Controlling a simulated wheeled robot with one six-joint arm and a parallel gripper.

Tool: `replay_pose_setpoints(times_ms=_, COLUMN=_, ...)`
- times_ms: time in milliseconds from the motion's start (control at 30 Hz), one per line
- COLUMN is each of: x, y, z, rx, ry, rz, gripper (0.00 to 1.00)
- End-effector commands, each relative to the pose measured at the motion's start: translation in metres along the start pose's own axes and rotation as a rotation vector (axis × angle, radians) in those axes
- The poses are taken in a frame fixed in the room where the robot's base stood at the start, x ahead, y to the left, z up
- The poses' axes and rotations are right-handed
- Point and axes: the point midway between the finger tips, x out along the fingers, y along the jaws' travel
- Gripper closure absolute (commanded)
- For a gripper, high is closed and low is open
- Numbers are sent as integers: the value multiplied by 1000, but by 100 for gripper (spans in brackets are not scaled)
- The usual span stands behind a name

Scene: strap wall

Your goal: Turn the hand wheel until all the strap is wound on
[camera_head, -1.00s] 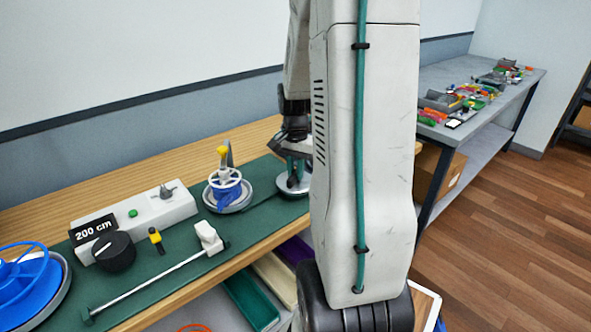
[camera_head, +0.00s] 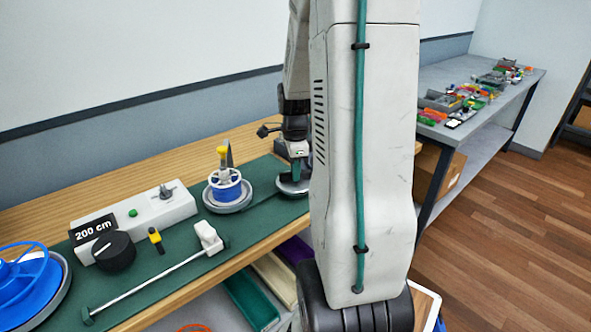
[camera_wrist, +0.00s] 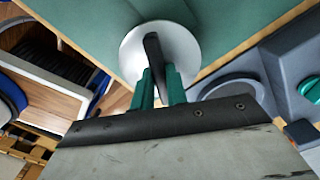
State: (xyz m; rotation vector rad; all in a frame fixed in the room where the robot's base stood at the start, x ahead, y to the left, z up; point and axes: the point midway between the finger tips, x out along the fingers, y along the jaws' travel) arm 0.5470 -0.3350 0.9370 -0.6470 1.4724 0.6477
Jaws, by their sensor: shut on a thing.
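The hand wheel (camera_head: 289,189) is a pale disc on the green mat, partly hidden by my arm in the head view. In the wrist view the wheel (camera_wrist: 187,48) has a dark upright handle (camera_wrist: 152,50). My gripper (camera_head: 296,173) is above the wheel, and in the wrist view its teal fingers (camera_wrist: 158,82) are shut on the handle. The small reel (camera_head: 227,197), left of the wheel, carries blue strap around its hub and has a yellow knob above. A large blue spool (camera_head: 28,292) sits at the lower left.
A white box with a "200 cm" display (camera_head: 93,230), a black knob (camera_head: 114,251) and a green button stands on the mat (camera_head: 165,287). A thin rod runs along the mat's front. Coloured bins lie below the bench. A cluttered grey table (camera_head: 468,110) stands at the right.

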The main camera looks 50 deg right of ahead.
Motion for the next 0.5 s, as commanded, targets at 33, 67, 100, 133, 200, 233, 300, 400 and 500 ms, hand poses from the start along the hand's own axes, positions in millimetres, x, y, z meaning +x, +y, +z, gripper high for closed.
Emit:
replay_pose_setpoints(times_ms=33, x=0, y=0, z=0, rx=42, ry=0, rz=-1, gripper=100)
replay_pose_setpoints(times_ms=67, x=0, y=0, z=0, rx=70, ry=0, rz=-1, gripper=100)
replay_pose_setpoints(times_ms=100, x=0, y=0, z=0, rx=109, ry=-1, rz=-1, gripper=100)
replay_pose_setpoints(times_ms=133, x=0, y=0, z=0, rx=137, ry=-1, rz=-1, gripper=100)
replay_pose_setpoints(times_ms=200, x=0, y=0, z=0, rx=204, ry=-1, rz=-1, gripper=100)
replay_pose_setpoints(times_ms=233, x=0, y=0, z=0, rx=231, ry=-1, rz=-1, gripper=100)
replay_pose_setpoints(times_ms=300, x=0, y=0, z=0, rx=296, ry=-1, rz=-1, gripper=100)
replay_pose_setpoints(times_ms=400, x=0, y=0, z=0, rx=383, ry=-1, rz=-1, gripper=100)
replay_pose_setpoints(times_ms=500, x=0, y=-1, z=0, rx=464, ry=-1, rz=-1, gripper=100)
